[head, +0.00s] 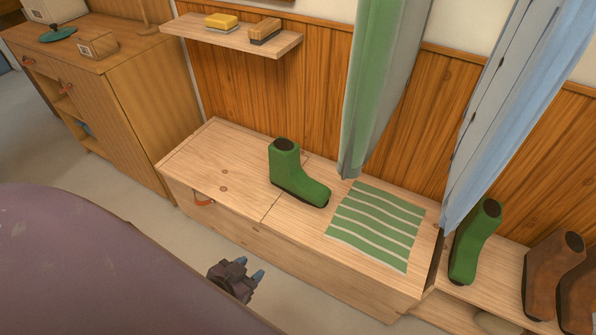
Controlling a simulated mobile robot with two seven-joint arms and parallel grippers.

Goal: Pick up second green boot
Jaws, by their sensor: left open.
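One green boot (290,176) stands upright on the wooden bench top, left of the striped green mat (376,222). Another green boot (472,243) stands on the lower shelf at the right, partly hidden by the hanging blue-grey garment. My left gripper (256,274) is low in front of the bench, over the floor, open and empty. It is apart from both boots, with the bench front between it and the upright boot. My right gripper is not in view.
Brown boots (549,268) stand right of the shelf's green boot. Green and blue-grey garments (382,80) hang over the bench. A wall shelf (232,36) holds a yellow sponge and a brush. A wooden cabinet (150,107) stands left. The bench's left top is clear.

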